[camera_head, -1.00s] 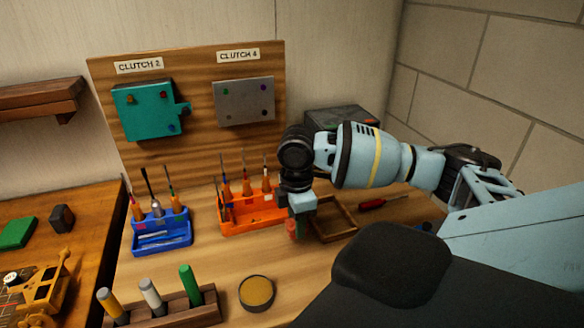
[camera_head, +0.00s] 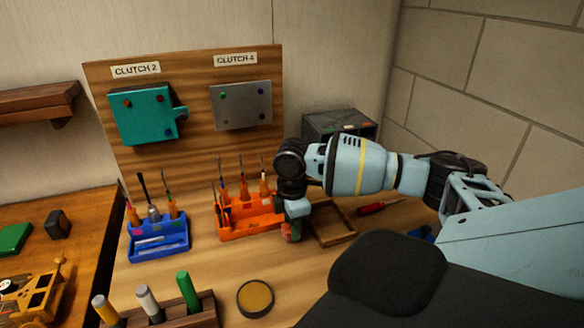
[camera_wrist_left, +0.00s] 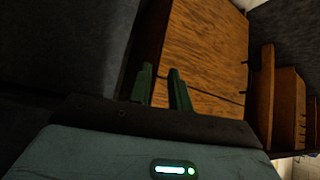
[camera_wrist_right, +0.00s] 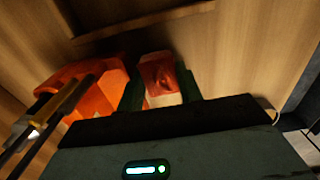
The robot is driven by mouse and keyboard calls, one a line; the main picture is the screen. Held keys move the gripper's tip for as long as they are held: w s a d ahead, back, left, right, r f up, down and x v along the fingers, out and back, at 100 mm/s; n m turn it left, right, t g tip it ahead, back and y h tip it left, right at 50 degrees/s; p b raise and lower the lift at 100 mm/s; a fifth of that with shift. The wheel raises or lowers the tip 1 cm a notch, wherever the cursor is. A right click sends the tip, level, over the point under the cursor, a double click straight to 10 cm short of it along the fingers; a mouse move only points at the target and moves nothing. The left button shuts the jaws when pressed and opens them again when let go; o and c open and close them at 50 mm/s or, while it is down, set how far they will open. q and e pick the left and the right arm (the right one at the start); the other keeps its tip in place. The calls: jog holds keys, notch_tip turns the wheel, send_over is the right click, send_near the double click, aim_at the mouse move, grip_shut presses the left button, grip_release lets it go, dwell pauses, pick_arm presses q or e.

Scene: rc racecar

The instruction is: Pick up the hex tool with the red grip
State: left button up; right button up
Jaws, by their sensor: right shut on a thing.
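My right gripper (camera_head: 291,232) points down at the right end of the orange tool holder, low over the bench. In the right wrist view, its dark green fingers (camera_wrist_right: 160,88) are shut on a red grip (camera_wrist_right: 162,76), which appears to be that of the hex tool. The grip has a paler lower part. Its shaft is hidden, and whether it touches the bench cannot be told. My left gripper shows only in the left wrist view, where its two green fingers (camera_wrist_left: 160,85) stand apart with nothing between them.
The orange holder (camera_head: 232,235) with several tools stands beside my right gripper. A wooden tray (camera_head: 345,237), a red-handled tool (camera_head: 370,209) and a dark box (camera_head: 340,123) lie right and behind. A blue holder (camera_head: 158,250), a round tin (camera_head: 255,298) and a marker rack (camera_head: 205,303) stand left and in front.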

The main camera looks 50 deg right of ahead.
jog(key=o, duration=0.7)
jog(key=shift+f, duration=0.15)
jog(key=shift+c, duration=0.2)
